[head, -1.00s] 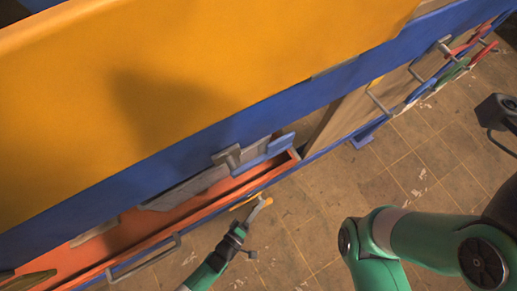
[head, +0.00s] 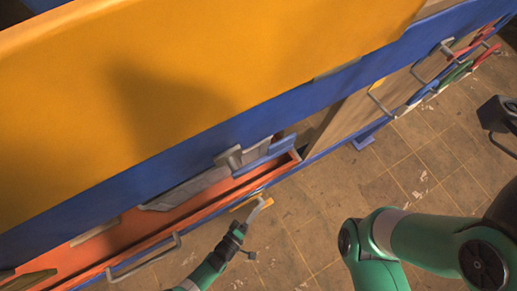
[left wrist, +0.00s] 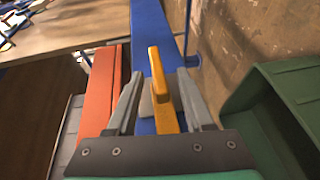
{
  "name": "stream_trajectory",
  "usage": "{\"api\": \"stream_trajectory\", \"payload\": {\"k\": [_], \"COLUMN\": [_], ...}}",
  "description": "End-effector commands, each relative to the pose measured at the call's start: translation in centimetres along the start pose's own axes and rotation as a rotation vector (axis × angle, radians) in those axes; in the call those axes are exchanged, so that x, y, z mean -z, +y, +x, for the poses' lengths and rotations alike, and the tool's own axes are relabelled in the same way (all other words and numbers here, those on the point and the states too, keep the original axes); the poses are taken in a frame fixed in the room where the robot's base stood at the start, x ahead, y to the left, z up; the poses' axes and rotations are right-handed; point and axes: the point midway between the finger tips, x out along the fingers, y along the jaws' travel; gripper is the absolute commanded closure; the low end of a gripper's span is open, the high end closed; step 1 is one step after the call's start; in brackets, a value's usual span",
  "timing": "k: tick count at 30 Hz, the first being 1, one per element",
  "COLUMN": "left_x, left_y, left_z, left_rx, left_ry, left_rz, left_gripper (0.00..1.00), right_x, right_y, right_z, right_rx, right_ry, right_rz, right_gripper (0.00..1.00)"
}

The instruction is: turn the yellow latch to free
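The yellow latch (left wrist: 162,92) stands out as a narrow bar on the blue edge in the left wrist view. In the head view the yellow latch (head: 243,204) shows as a small strip beside the orange drawer's end. My left gripper (left wrist: 157,80) is open, with one grey finger on each side of the latch. The right finger is close to the latch; I cannot tell if it touches. In the head view my left gripper (head: 261,207) is small and partly covers the latch. My right gripper is not in view; only green arm links show at the right.
The orange drawer (head: 115,238) is open under a large yellow panel (head: 200,75) with a blue edge. A grey handle (head: 145,262) juts from its front. In the left wrist view a green box-like part (left wrist: 285,110) stands at the right. Tiled floor (head: 320,210) lies clear below.

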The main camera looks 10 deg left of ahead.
Motion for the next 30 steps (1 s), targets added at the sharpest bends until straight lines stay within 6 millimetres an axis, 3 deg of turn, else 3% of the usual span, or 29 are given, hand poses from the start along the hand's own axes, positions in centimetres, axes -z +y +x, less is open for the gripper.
{"api": "stream_trajectory", "payload": {"k": [11, 14, 21, 30], "left_x": [0.0, 0.0, -0.1, -0.1], "left_y": [0.3, 0.3, 0.2, 0.1], "left_z": [-0.8, -2.6, -8.9, -11.4], "left_rx": [-0.003, -0.001, 0.002, -0.003], "left_ry": [0.000, 0.000, -0.005, -0.002], "left_rz": [0.000, 0.000, 0.001, 0.000], "left_gripper": [0.48, 0.48, 0.48, 0.48], "right_x": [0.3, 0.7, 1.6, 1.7], "right_y": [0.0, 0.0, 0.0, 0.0], "right_z": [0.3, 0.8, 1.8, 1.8], "right_rx": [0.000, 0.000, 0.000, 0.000], "right_ry": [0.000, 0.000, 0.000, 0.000], "right_rz": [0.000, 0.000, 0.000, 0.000], "right_gripper": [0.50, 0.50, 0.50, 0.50]}}
